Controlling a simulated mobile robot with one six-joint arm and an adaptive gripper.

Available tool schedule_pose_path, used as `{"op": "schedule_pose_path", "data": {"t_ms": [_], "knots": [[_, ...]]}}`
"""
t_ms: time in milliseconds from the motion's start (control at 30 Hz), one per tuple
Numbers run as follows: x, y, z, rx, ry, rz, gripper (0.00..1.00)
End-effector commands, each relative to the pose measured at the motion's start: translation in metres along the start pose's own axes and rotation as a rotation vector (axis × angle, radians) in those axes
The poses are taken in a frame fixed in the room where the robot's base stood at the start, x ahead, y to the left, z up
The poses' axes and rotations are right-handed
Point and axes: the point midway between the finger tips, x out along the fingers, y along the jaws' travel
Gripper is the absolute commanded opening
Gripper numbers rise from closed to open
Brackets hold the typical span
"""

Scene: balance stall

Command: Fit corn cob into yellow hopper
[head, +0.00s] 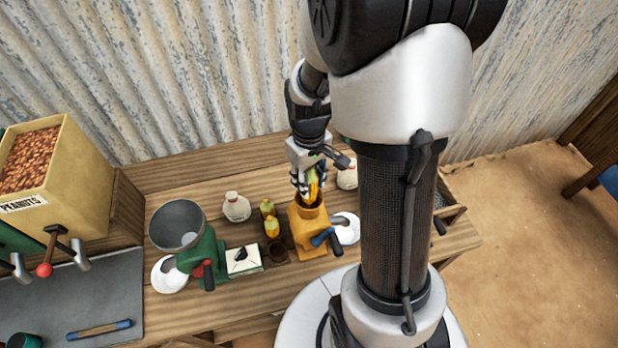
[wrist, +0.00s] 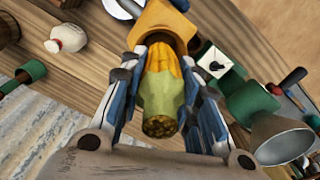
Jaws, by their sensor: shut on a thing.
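The corn cob (wrist: 161,88), yellow with a green husk around its lower part, is between the fingers of my gripper (wrist: 162,100) in the wrist view. In the head view, the cob (head: 314,186) shows partly behind my gripper (head: 308,184), roughly upright. In the wrist view, the cob's yellow end meets the dark mouth of the hopper (wrist: 158,16). How deep the end sits is hidden.
Left of the hopper stand two more cobs (head: 271,228), a white jar (head: 236,207) and a green mill (head: 206,252) with a grey funnel (head: 178,226). A white plate (head: 347,229) lies right of the hopper. A peanut bin (head: 62,180) is far left.

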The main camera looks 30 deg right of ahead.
Motion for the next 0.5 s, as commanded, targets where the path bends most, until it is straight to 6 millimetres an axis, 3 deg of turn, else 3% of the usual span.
{"op": "schedule_pose_path", "data": {"t_ms": [500], "knots": [[0.014, 0.000, 0.000, 0.000, 0.000, 0.000, 0.06]]}}
